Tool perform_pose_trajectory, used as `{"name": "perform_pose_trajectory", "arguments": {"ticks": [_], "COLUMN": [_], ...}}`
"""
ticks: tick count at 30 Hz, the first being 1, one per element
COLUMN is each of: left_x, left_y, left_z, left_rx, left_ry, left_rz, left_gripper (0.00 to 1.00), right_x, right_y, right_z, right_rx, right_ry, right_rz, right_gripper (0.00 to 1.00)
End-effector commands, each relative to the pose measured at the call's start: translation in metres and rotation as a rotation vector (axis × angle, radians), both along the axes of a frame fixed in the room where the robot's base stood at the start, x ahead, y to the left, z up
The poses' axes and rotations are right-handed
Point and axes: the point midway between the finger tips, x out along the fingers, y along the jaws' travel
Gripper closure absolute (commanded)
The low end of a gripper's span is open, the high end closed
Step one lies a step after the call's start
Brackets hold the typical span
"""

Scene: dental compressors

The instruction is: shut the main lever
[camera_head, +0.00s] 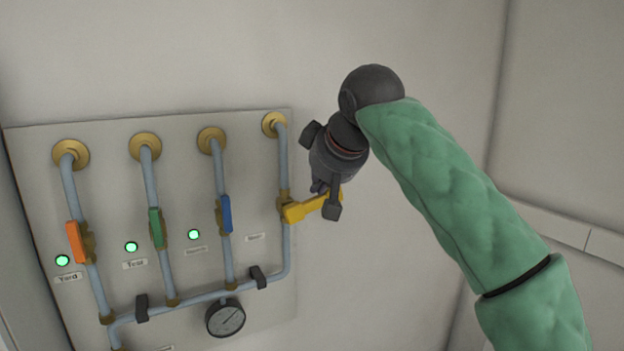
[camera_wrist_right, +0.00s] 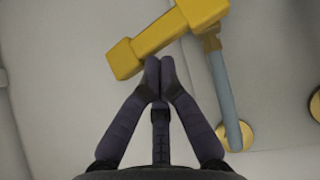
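The main lever is the yellow handle (camera_head: 302,210) on the rightmost pipe of the panel, and it sticks out sideways to the right, across the pipe. Its blurred label (camera_head: 254,238) is hard to read. In the right wrist view the yellow lever (camera_wrist_right: 160,36) crosses the top. My right gripper (camera_head: 328,203) is at the free end of the lever, covering part of it. In the wrist view its fingertips (camera_wrist_right: 160,66) are together with nothing between them, right beside the lever's edge; I cannot tell whether they touch it. My left gripper is not in view.
The panel (camera_head: 110,220) also carries orange (camera_head: 74,242), green (camera_head: 155,228) and blue (camera_head: 225,214) levers, all roughly along their pipes, with green lights beside them. A pressure gauge (camera_head: 225,318) hangs below. The wall right of the panel is bare.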

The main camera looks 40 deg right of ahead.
Motion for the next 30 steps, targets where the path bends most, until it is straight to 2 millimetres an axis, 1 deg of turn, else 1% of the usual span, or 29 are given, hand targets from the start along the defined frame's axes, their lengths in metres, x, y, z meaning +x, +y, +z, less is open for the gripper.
{"name": "perform_pose_trajectory", "arguments": {"ticks": [1,3,14,30], "left_x": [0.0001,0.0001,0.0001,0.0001], "left_y": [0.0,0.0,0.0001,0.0], "left_z": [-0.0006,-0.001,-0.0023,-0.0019], "left_rx": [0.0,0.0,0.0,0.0], "left_ry": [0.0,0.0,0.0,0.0], "left_rz": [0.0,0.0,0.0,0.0], "left_gripper": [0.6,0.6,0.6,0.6], "right_x": [-0.0015,-0.0013,-0.0021,-0.0024], "right_y": [-0.0039,-0.0047,-0.0075,-0.0085], "right_z": [-0.0017,-0.0039,-0.0098,-0.0091], "right_rx": [0.028,0.061,0.052,0.049], "right_ry": [-0.008,-0.015,-0.014,-0.015], "right_rz": [-0.006,-0.005,-0.001,-0.003], "right_gripper": [1.0,1.0,1.0,1.0]}}
